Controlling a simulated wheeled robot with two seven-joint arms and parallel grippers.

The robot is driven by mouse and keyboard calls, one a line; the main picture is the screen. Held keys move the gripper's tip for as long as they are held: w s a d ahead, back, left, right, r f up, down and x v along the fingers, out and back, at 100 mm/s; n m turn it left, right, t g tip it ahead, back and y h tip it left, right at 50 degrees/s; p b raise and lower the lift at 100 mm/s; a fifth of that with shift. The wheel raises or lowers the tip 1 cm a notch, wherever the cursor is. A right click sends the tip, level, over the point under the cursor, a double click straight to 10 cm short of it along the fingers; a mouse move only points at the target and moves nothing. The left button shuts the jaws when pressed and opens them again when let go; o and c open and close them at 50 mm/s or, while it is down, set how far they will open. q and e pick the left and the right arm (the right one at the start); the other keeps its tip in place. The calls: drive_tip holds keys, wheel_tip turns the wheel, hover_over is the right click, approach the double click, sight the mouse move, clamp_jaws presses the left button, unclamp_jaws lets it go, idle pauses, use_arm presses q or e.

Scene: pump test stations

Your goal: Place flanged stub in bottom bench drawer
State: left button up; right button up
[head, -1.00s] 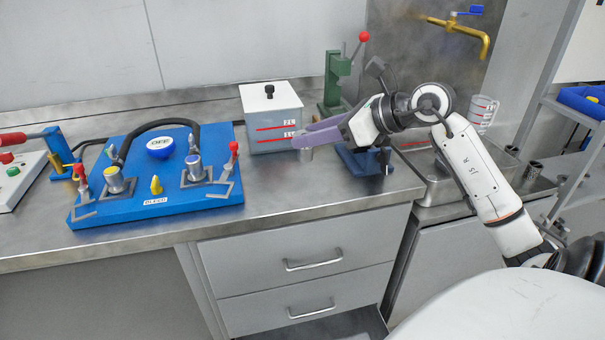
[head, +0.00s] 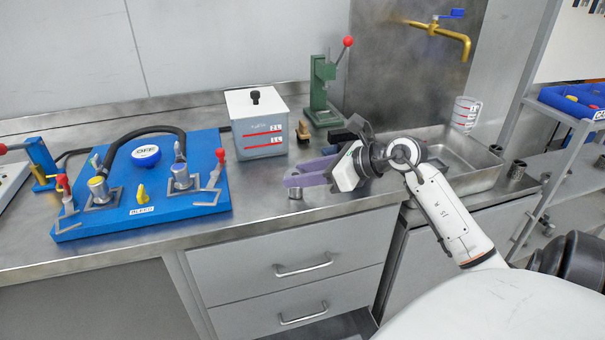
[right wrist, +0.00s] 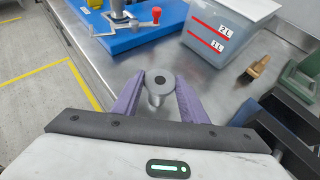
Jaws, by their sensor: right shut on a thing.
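My right gripper (head: 295,187) has purple fingers shut on the flanged stub (head: 295,193), a small grey metal piece, near the bench's front edge. In the right wrist view, the stub (right wrist: 157,92) shows a round flange with a dark centre hole, between the fingertips (right wrist: 158,84). I cannot tell its height above the bench top. The bench front has an upper drawer (head: 250,255) and a lower drawer (head: 255,312), each with a bar handle; both look shut. A grey strip below the lower drawer is mostly cut off. My left gripper is out of view.
A blue pump board (head: 115,205) stands left on the bench (head: 240,225). A white-lidded tank (head: 262,140), a brush (head: 303,132) and a green press (head: 322,95) stand behind the gripper. A sink (head: 475,165) lies right. Floor in front of the drawers is mostly hidden by my body.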

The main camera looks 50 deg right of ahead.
drive_tip(key=shift+f, duration=0.2)
drive_tip(key=o, duration=1.2)
drive_tip(key=shift+o, duration=0.2)
drive_tip(key=shift+r, duration=0.15)
